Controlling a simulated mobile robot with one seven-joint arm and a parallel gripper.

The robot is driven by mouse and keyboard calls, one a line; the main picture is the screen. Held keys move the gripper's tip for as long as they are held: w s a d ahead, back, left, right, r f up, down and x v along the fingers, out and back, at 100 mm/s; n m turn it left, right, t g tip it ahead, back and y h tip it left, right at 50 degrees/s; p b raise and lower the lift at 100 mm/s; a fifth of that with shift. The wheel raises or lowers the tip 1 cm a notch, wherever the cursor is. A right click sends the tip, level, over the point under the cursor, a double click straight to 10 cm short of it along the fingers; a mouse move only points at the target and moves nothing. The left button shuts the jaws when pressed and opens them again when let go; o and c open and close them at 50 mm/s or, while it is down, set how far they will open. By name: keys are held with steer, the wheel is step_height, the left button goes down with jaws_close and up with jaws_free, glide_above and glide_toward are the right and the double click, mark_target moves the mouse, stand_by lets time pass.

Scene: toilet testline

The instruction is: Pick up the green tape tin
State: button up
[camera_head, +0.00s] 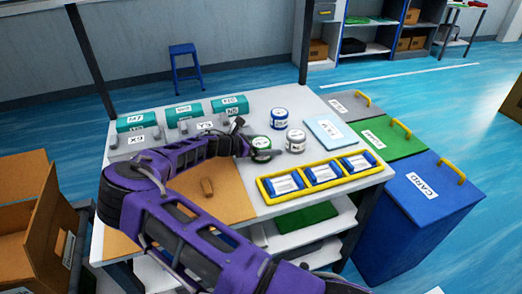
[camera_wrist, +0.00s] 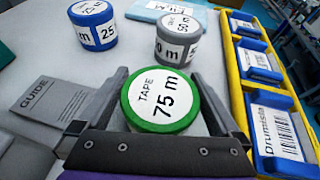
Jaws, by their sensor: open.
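The green tape tin (camera_head: 260,145) stands upright on the white worktable (camera_head: 255,105). In the wrist view, the green tape tin (camera_wrist: 160,100) has a white lid reading "TAPE 75 m". My gripper (camera_wrist: 162,76) is open, with one finger on each side of the tin. I cannot tell whether either finger touches it. In the head view, my gripper (camera_head: 262,153) is at the tin and partly hides its lower part.
A blue tin (camera_head: 280,118) and a grey tin (camera_head: 296,141) stand close behind and right. A yellow tray (camera_head: 268,197) of blue boxes lies nearby in front. A guide leaflet (camera_wrist: 62,98) lies left.

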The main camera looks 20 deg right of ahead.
steer(key=shift+d, duration=0.1)
steer(key=c, duration=1.4)
